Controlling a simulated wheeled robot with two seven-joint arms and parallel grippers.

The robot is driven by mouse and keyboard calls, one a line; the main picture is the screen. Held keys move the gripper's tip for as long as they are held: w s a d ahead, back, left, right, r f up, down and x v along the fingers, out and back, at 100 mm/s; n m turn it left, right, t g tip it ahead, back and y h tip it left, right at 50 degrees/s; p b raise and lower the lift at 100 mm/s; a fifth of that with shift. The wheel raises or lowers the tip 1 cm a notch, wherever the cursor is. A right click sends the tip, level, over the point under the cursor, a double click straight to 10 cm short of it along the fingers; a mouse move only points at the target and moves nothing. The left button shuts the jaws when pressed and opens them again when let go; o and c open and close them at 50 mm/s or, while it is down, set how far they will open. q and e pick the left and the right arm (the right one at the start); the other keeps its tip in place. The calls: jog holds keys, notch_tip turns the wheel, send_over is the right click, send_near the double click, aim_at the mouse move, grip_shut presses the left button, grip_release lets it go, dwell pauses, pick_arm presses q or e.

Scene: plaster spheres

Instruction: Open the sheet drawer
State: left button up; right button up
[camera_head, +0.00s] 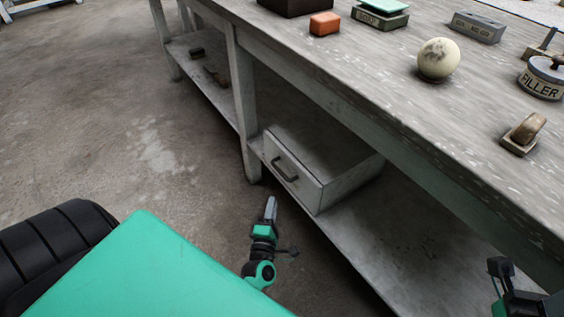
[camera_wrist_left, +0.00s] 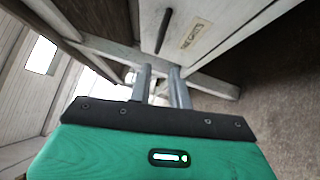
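The sheet drawer is a pale grey wooden box on the bench's lower shelf, its front panel (camera_head: 306,188) facing left in the head view. A dark bar handle (camera_head: 285,171) is on the front. In the left wrist view the handle (camera_wrist_left: 163,30) and a small label (camera_wrist_left: 197,34) show on the panel. I see no clear gap at the front. My left gripper (camera_head: 271,204) is below and in front of the panel, apart from the handle. Its two fingers (camera_wrist_left: 161,80) stand apart with nothing between them. My right gripper (camera_head: 500,268) is at the lower right, its fingers unclear.
The worktop (camera_head: 340,75) carries a plaster sphere (camera_head: 438,60), an orange block (camera_head: 324,24), a filler tin (camera_head: 542,78) and other items. A bench leg (camera_head: 243,105) stands left of the drawer. The concrete floor (camera_head: 130,120) at left is open.

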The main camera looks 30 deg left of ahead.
aim_at(280, 170)
pick_arm(q)
jog(key=b+x, duration=0.2)
jog(key=x, duration=1.1)
jog(key=shift+r+b, duration=0.15)
jog(key=shift+b, duration=0.2)
grip_shut()
